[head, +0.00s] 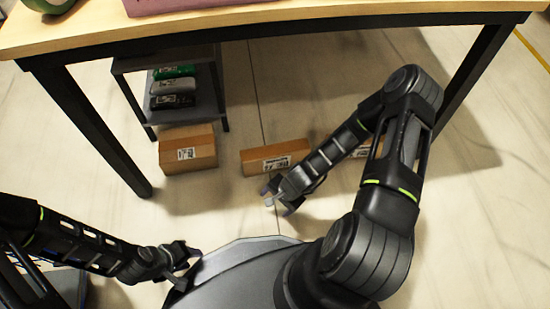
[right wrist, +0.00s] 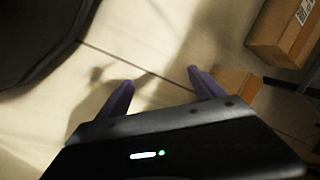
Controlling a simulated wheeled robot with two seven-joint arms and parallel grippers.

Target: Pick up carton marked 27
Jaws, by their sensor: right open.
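Several brown cartons stand on the floor under the table: one at left (head: 188,149), one in the middle (head: 262,157), and one at right (head: 365,153) mostly hidden behind my right arm. Their white labels are too small to read, so I cannot tell which is marked 27. My right gripper (head: 276,196) is open and empty, just in front of the middle carton and apart from it. In the right wrist view, its purple fingers (right wrist: 162,90) are spread over bare floor, with a labelled carton (right wrist: 280,42) at upper right. My left gripper (head: 184,268) looks open and empty at lower left.
The table (head: 290,18) spans the top, with dark legs at left (head: 95,130) and right (head: 470,80). A dark shelf unit (head: 200,107) holding folded packs stands behind the left carton. A purple box (head: 170,5) sits on the table. Floor in front of the cartons is clear.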

